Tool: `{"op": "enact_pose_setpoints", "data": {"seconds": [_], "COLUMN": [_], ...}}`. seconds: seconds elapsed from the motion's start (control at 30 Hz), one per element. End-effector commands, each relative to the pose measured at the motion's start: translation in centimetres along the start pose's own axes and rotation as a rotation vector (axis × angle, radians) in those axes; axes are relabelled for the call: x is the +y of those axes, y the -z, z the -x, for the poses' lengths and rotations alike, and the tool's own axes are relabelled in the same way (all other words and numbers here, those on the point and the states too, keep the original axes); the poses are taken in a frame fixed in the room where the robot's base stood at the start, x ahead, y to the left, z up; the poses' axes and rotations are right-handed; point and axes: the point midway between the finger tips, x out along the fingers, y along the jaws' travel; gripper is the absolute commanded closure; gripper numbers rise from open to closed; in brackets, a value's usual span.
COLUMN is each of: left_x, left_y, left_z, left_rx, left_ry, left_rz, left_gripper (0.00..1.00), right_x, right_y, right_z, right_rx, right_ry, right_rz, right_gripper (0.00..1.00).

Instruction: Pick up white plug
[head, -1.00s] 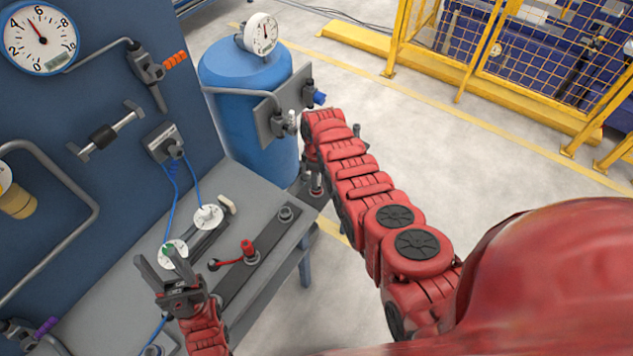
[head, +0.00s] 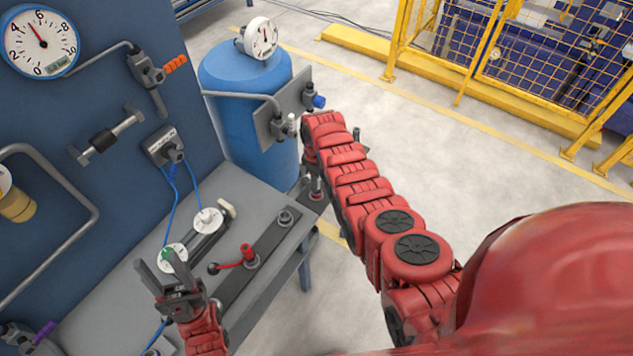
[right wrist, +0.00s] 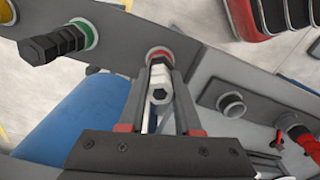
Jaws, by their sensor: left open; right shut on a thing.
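The white plug (right wrist: 160,88) is between the fingers of my right gripper (right wrist: 161,98) in the right wrist view. The gripper is shut on it. The plug is in front of a red-ringed port (right wrist: 159,56) on a grey plate; I cannot tell whether it is still seated there. My left gripper (head: 160,272) is open and empty above the grey bench, near a white dial (head: 172,258).
The blue tank (head: 225,95) carries a gauge (head: 261,37) and a blue-tipped fitting (head: 318,101). A green-ringed port (right wrist: 82,33) holds a black fitting. The bench (head: 240,200) bears a red-handled valve (head: 247,252). Yellow fencing (head: 440,60) stands behind clear floor.

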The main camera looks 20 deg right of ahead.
Motion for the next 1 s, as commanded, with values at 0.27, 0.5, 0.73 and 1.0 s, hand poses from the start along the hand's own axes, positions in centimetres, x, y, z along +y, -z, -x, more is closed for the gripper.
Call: {"op": "enact_pose_setpoints", "data": {"seconds": [0.27, 0.5, 0.73, 1.0], "left_x": [0.0, 0.1, 0.1, 0.0], "left_y": [-0.1, -0.3, -0.4, -0.1], "left_z": [0.4, 1.8, 2.2, 0.7], "left_rx": [0.000, 0.000, 0.000, 0.000], "left_ry": [0.000, 0.000, 0.000, 0.000], "left_rz": [0.000, 0.000, 0.000, 0.000], "left_gripper": [0.51, 0.51, 0.51, 0.51], "right_x": [0.1, 0.1, -1.7, -5.5], "right_y": [0.1, 0.1, -0.7, -2.2], "right_z": [1.2, 3.1, 3.2, 4.4], "right_rx": [0.004, 0.005, 0.003, 0.002], "right_ry": [-0.005, -0.007, -0.004, -0.003], "right_rz": [0.000, 0.000, 0.000, 0.002], "right_gripper": [1.00, 1.00, 1.00, 1.00]}}
